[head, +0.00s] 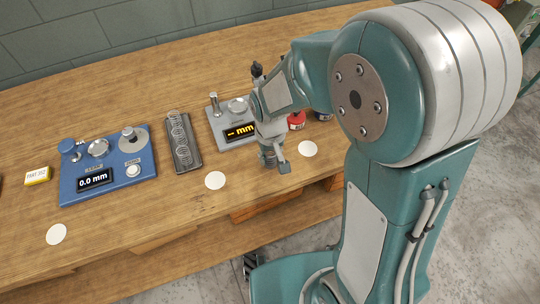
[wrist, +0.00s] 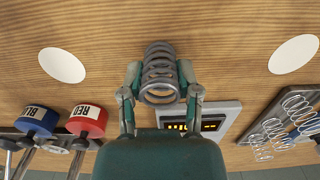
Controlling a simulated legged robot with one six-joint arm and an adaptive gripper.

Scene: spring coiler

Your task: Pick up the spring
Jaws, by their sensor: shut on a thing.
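In the wrist view my gripper (wrist: 160,92) is shut on a grey metal coil spring (wrist: 159,62), with one finger on each side of it. The wooden table top shows behind the spring; I cannot tell whether the spring touches it. In the head view my gripper (head: 272,155) is small, near the table's front edge, in front of a grey device with a lit display. The held spring is hard to make out there.
A grey gauge (head: 238,132), a rack of springs (head: 181,140) and a blue coiler (head: 108,165) stand on the wooden table (head: 125,235). Red (wrist: 88,121) and blue (wrist: 37,121) labelled rollers are close by. White discs (head: 215,180) lie along the front.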

